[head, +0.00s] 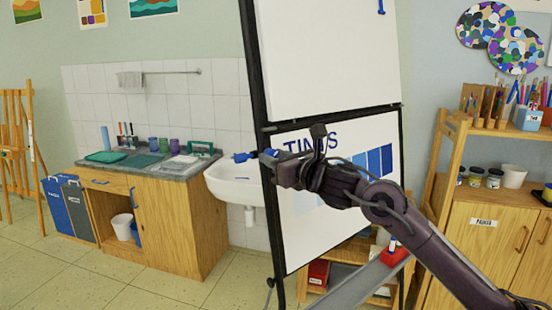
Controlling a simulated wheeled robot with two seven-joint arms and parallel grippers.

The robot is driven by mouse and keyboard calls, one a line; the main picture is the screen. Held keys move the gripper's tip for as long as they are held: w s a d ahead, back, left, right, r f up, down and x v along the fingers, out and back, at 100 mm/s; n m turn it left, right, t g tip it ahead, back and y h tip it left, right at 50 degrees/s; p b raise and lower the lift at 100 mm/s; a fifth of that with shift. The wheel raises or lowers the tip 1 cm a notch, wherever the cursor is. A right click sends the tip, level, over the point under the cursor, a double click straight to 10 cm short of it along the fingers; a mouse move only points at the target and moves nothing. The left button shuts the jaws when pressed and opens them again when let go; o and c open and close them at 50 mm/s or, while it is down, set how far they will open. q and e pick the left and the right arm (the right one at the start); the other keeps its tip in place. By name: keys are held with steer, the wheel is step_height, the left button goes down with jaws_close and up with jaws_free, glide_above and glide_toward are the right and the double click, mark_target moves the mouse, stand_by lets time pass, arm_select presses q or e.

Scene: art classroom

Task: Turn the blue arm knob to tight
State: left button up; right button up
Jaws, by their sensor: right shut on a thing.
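A blue knob (241,157) sticks out to the left of the black upright (258,100) of a tall stand, beside the white sink. My right arm comes in from the lower right, across the front of the lower board. My right gripper (268,157) is at the upright, shut on the blue knob. The fingers and the upright hide part of the knob, so its turn angle cannot be read. Another small blue part (381,6) shows on the upper white board. My left gripper is not in view.
The stand holds an upper white board (330,50) and a lower board (310,225) with "TINTS" lettering and blue swatches. Behind are a sink (228,185) and a wooden cabinet (190,235). A wooden shelf unit (490,215) stands right. Floor is clear at lower left.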

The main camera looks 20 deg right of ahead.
steer(key=shift+m, duration=0.3)
steer(key=m+h+p, duration=0.1)
steer(key=m, duration=0.3)
steer(key=m+h+p, duration=0.1)
steer(key=m, duration=0.4)
steer(key=shift+a+r+h, duration=0.1)
steer(key=shift+r+h, duration=0.1)
steer(key=shift+h, duration=0.1)
steer(key=m+p, duration=0.1)
steer(key=m, duration=0.2)
steer(key=shift+g+p, duration=0.3)
steer(key=shift+p, duration=0.05)
steer(key=shift+r+m+h+p, duration=0.1)
steer(key=shift+m+h+p, duration=0.3)
steer(key=shift+m+p, duration=0.45)
steer(key=m+g+p, duration=0.1)
steer(key=m+p, duration=0.8)
steer(key=shift+r+g, duration=0.1)
steer(key=shift+g, duration=0.3)
steer(key=shift+m+g+p, duration=0.3)
steer(key=shift+m+p, duration=0.65)
steer(key=shift+p, duration=0.15)
steer(key=shift+f, duration=0.2)
